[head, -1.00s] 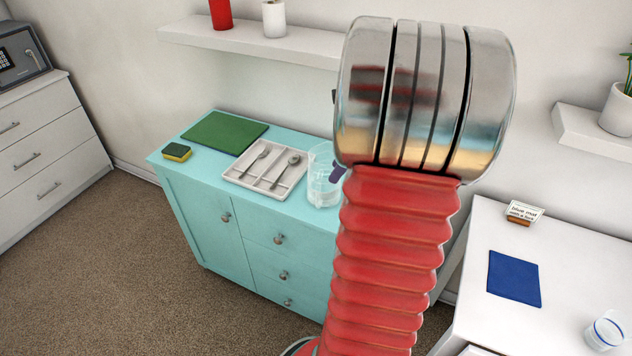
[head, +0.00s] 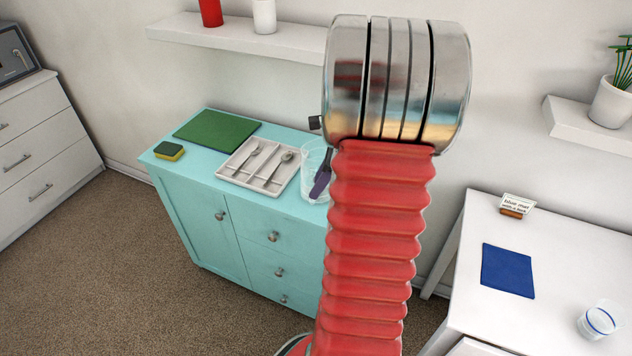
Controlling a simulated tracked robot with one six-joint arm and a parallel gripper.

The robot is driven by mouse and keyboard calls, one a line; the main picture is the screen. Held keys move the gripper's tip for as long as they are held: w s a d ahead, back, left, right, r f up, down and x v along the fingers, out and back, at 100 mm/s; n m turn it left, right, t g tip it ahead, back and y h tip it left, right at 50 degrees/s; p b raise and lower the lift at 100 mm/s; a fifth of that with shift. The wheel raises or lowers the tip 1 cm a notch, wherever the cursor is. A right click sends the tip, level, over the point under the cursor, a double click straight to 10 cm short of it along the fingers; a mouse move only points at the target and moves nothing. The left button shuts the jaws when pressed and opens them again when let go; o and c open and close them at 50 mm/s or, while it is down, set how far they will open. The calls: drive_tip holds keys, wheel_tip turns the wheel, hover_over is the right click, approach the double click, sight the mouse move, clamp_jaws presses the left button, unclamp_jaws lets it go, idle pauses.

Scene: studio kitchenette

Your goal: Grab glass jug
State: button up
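The clear glass jug (head: 309,176) stands upright on the right part of the teal cabinet top, just right of the cutlery tray. My red arm and its metal joint cover the area to its right and hide part of it. A dark purple finger-like part, which looks like the tip of my gripper (head: 321,181), overlaps the jug's right side. I cannot tell whether it is in, behind or touching the jug. The rest of my gripper is hidden behind my arm, so its opening does not show.
A white cutlery tray (head: 230,175) with cutlery, a green board (head: 217,131) and a yellow-green sponge (head: 168,151) lie on the cabinet (head: 190,169). A white shelf (head: 240,38) hangs above. The white table at right holds a blue mat (head: 508,271), a small sign (head: 517,205) and a blue-banded clear cup (head: 600,320).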

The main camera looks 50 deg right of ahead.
drive_tip(key=shift+f, duration=0.25)
drive_tip(key=shift+x, duration=2.55)
drive_tip(key=shift+c, duration=0.6)
clamp_jaws()
